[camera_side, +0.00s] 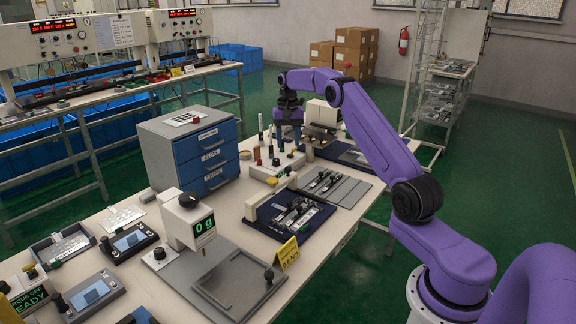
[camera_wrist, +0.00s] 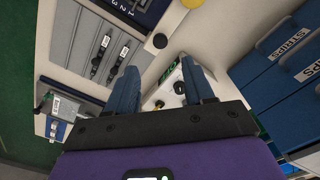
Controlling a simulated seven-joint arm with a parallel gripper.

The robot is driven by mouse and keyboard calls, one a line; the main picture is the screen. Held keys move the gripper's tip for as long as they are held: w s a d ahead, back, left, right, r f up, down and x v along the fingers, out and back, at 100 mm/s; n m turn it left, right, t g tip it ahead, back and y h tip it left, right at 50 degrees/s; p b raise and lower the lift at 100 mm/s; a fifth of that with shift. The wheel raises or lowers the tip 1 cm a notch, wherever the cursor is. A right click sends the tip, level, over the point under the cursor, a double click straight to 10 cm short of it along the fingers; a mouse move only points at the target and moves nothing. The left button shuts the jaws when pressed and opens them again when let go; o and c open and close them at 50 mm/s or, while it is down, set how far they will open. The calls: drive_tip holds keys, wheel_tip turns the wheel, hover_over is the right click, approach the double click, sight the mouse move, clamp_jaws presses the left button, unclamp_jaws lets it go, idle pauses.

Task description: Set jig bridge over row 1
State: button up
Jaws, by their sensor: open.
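My gripper (camera_wrist: 158,78) is open, with its two blue fingers apart above the white table and nothing held between them. In the side view, my gripper (camera_side: 288,134) points down over the far part of the table. A navy jig board (camera_wrist: 152,12) with row numbers shows at the top of the wrist view, mostly cut off. In the side view, the navy board (camera_side: 262,223) lies mid-table and carries several grey and black strips. A grey tray (camera_wrist: 68,42) beside it holds dark bars (camera_wrist: 101,52). I cannot tell which piece is the jig bridge.
A blue-drawer cabinet (camera_side: 205,160) stands left of the board; its drawers (camera_wrist: 285,80) show at right in the wrist view. A white device with a green display (camera_side: 190,215) and a yellow sign (camera_side: 287,253) stand nearer. Small upright items crowd the far table.

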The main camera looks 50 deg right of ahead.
sight(288, 168)
wheel_tip(288, 168, down, 10)
drive_tip(key=shift+r, duration=0.1)
idle(0.4)
clamp_jaws()
